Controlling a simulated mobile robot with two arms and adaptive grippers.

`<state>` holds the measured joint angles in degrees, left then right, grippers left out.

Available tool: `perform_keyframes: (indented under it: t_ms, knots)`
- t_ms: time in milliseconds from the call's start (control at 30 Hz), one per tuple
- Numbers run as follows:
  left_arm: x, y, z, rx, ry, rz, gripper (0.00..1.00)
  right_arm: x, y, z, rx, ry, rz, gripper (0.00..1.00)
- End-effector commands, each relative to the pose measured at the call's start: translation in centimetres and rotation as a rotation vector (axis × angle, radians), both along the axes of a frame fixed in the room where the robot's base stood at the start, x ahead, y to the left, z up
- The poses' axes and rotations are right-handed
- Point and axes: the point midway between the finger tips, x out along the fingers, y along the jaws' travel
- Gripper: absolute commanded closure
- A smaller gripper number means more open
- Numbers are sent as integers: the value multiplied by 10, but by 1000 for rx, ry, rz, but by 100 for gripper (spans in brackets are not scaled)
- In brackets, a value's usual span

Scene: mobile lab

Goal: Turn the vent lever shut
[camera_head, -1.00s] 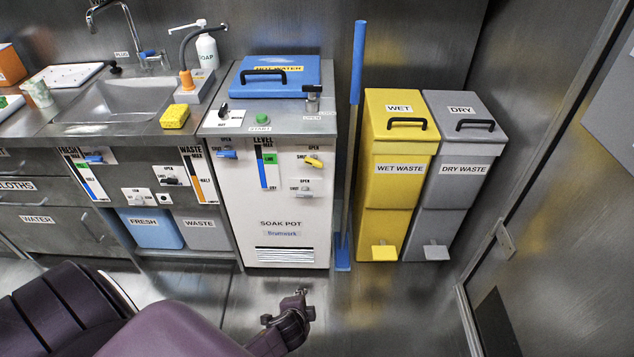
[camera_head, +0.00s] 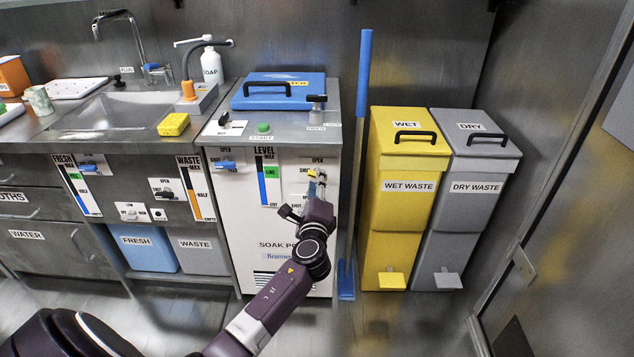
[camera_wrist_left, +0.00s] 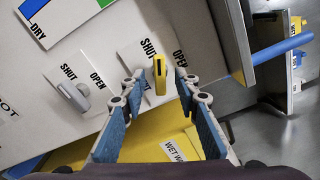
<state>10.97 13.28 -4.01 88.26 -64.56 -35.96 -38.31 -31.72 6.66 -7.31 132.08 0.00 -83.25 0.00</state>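The white soak pot cabinet (camera_head: 240,215) has several small levers on its front, each beside OPEN and SHUT labels. A yellow lever (camera_head: 311,183) is at the upper right of this front, partly covered by my left gripper (camera_head: 307,196). In the left wrist view, the yellow lever (camera_wrist_left: 159,68) stands between the two fingertips of my left gripper (camera_wrist_left: 159,85). The fingers are apart, with gaps on both sides of the lever. A grey lever (camera_wrist_left: 72,97) is to the left there. My right gripper is out of view.
A blue lever (camera_head: 226,166) is at the front's upper left. A blue-handled pole (camera_head: 362,75) stands right of the cabinet, before the yellow wet waste bin (camera_head: 403,200) and grey dry waste bin (camera_head: 467,200). The blue lid (camera_head: 270,100) lies on top.

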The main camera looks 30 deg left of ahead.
Motion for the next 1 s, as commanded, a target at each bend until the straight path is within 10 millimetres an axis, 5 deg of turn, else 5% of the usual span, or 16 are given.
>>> perform_keyframes:
  t_ms: [433,700,933,1000]
  knots:
    - [15,9,-1,-3,1,-1,71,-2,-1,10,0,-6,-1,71]
    - [15,9,-1,-3,1,-1,99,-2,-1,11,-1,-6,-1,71]
    - [14,8,-3,-19,-9,-1,100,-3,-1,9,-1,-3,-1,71]
    - [14,8,-3,-46,-25,-1,100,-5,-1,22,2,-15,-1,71]
